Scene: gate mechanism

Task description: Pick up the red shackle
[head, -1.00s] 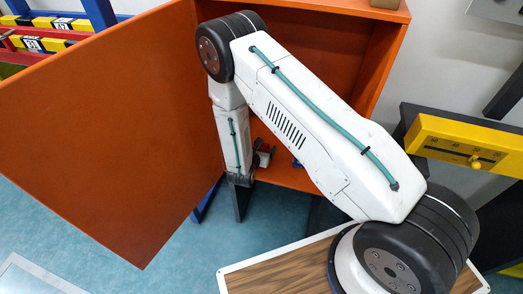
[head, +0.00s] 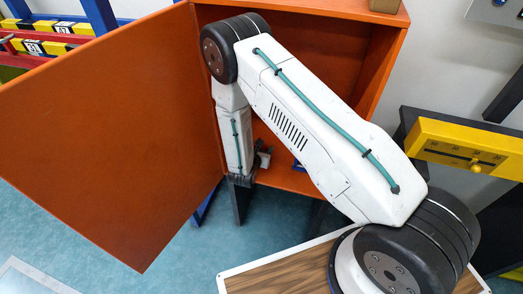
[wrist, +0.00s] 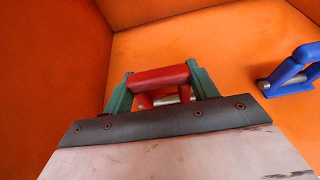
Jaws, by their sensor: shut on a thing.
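The red shackle (wrist: 160,77) shows in the wrist view, inside the orange cabinet, with a metal pin under its red bar. My gripper (wrist: 162,88) has its two green fingers at either end of the red bar and is shut on the shackle. Whether the shackle still touches the cabinet surface I cannot tell. In the head view my arm reaches into the open cabinet (head: 300,30); the shackle and the fingertips are hidden there.
A blue shackle (wrist: 290,74) with a metal pin lies to the right in the cabinet. The wide orange door (head: 100,130) stands open at the left. A yellow slider panel (head: 465,145) is at the right.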

